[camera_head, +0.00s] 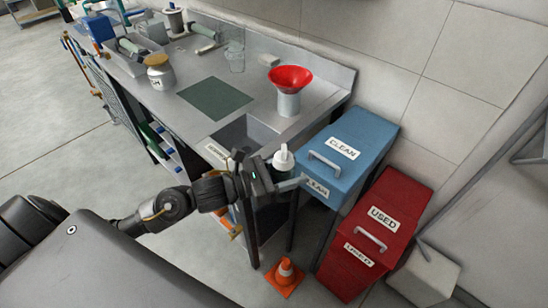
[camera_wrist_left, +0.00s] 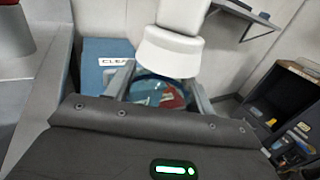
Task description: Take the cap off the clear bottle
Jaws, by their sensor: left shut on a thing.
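My left gripper (camera_head: 287,181) is in front of the bench and the blue bin, shut on a clear bottle (camera_wrist_left: 158,91). In the left wrist view, a gripper finger stands on each side of the bottle's see-through body, and blue and red show through it. A white cap (camera_head: 283,157) with a narrow spout sits on top of the bottle. The cap shows large in the left wrist view (camera_wrist_left: 170,52), above the fingers. The bottle is held in the air and looks about upright. Its lower part is hidden. My right gripper is not in view.
The bench (camera_head: 180,112) has a dark green mat (camera_head: 215,98), a labelled jar (camera_head: 160,72), a clear vessel (camera_head: 236,55) and a red funnel (camera_head: 290,78). A blue CLEAN bin (camera_head: 362,135) and red USED bin (camera_head: 392,205) stand right.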

